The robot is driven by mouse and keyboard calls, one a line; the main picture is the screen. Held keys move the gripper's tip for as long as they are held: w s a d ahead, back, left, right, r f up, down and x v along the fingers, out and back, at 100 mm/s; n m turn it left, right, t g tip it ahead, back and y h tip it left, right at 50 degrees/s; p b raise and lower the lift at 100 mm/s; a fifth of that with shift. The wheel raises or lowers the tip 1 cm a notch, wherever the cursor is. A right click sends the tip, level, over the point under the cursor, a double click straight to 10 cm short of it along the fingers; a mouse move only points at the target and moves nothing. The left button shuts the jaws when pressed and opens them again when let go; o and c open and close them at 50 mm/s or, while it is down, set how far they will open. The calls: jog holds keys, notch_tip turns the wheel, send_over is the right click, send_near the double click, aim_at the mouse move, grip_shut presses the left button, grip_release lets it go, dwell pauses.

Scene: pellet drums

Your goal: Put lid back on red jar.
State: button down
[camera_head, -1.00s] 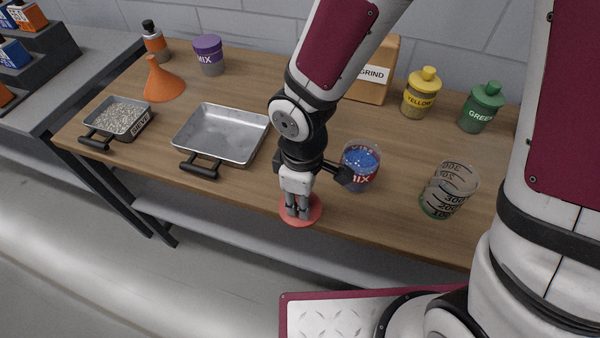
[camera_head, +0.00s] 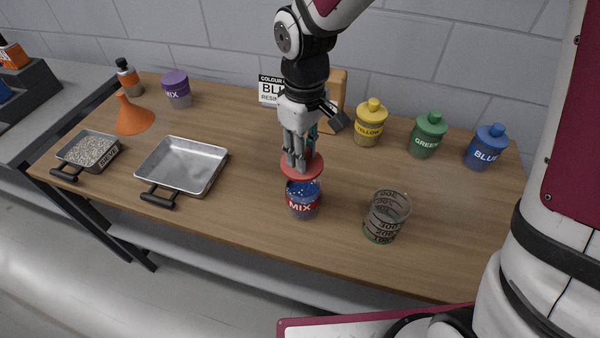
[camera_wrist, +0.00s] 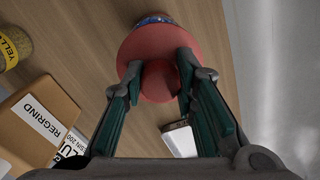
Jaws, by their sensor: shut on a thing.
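The red lid (camera_head: 301,166) is a round disc with a knob, and it also shows in the wrist view (camera_wrist: 185,40). My gripper (camera_head: 299,160) is shut on the lid's knob, with a finger on each side of it in the wrist view (camera_wrist: 157,75). The red-labelled MIX jar (camera_head: 303,205) stands upright on the table, filled with blue and some white pellets. In the head view the lid is just above and slightly behind the jar's open mouth. In the wrist view the lid hides most of the jar.
A measuring beaker (camera_head: 386,218) stands right of the jar. An empty metal tray (camera_head: 205,176) lies to the left. Yellow (camera_head: 369,124), green (camera_head: 428,136) and blue (camera_head: 486,148) bottles stand at the back right. A REGRIND box (camera_wrist: 45,115) is behind the gripper.

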jog(key=shift+w+d, duration=0.15)
jog(key=shift+w+f+b, duration=0.1)
jog(key=shift+f+b, duration=0.5)
jog(key=shift+f, duration=0.3)
notch_tip(320, 180, down, 4)
jog(key=shift+f+b, duration=0.2)
jog(key=shift+b, duration=0.9)
jog(key=shift+f+p, duration=0.15)
jog(key=shift+p, duration=0.2)
dwell(1.5)
jog(key=c, duration=0.7)
grip_release()
jog(key=shift+r+p, duration=1.9)
jog(key=shift+r, duration=1.65)
